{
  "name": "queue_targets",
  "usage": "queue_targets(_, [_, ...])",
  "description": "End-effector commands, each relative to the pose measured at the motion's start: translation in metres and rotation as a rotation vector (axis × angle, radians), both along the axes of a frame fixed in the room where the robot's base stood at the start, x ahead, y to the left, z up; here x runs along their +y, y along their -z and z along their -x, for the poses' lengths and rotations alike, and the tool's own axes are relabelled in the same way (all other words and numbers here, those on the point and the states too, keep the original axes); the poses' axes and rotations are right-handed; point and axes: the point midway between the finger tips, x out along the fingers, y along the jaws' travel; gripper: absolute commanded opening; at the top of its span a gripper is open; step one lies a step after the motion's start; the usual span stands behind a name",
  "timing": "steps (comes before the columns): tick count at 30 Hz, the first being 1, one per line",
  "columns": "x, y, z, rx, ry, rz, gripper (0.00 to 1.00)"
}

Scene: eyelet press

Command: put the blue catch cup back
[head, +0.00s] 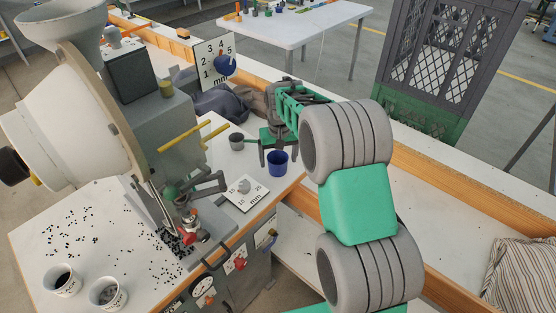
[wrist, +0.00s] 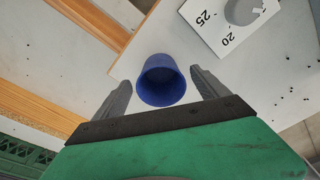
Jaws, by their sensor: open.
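The blue catch cup (head: 277,162) stands upright near the right edge of the white press table (head: 150,285). In the wrist view the blue catch cup (wrist: 161,80) shows its open mouth, and it looks empty. My gripper (head: 276,155) is open above and around the cup's near side. In the wrist view my gripper (wrist: 158,88) has one finger on each side of the cup, with gaps on both sides. I see no contact with the cup. The eyelet press (head: 160,115) stands to the left, with its red-based tool (head: 188,236) at the front.
A small grey cup (head: 237,141) stands left of the blue cup. A marked white plate (head: 245,193) lies in front of it. Two white cups (head: 62,280) (head: 108,293) and scattered black eyelets are at the table's front left. A wooden-edged bench (head: 450,200) is to the right.

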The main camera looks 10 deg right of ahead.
Motion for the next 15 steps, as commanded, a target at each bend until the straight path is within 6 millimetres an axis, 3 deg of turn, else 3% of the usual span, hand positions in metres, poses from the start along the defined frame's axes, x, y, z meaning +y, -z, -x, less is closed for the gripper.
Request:
queue_targets(9, [0.0,-0.077,0.009,-0.007,0.0,0.0,0.84])
queue_targets(15, [0.0,-0.107,0.013,-0.004,0.0,0.0,0.84])
